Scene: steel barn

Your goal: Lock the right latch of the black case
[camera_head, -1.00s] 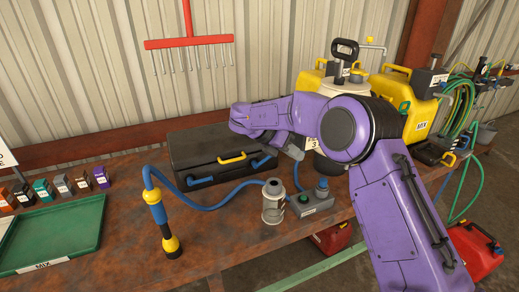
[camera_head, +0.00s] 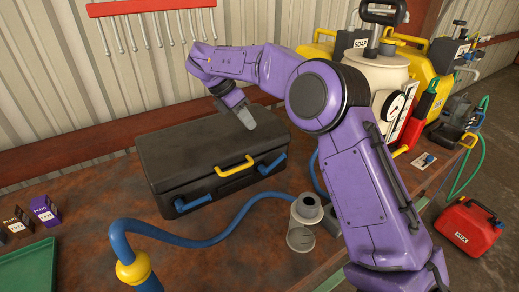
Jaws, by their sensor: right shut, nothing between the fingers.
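The black case (camera_head: 185,147) lies with its lid down on the brown workbench, its front towards me. A yellow handle (camera_head: 235,166) is at the middle of its front. The blue right latch (camera_head: 272,164) is near the front's right end, and a matching blue left latch (camera_head: 193,203) is near the other end. I cannot tell whether either is locked. My right gripper (camera_head: 247,122) is shut and empty, pointing down over the right part of the lid, behind the right latch and apart from it. I cannot tell whether it touches the lid. My left gripper is out of view.
A blue hose (camera_head: 222,232) curves across the bench in front of the case. A grey metal cylinder (camera_head: 303,222) stands front right. A white tank (camera_head: 375,72) and yellow containers stand behind my right arm. A green tray (camera_head: 28,268) is at left.

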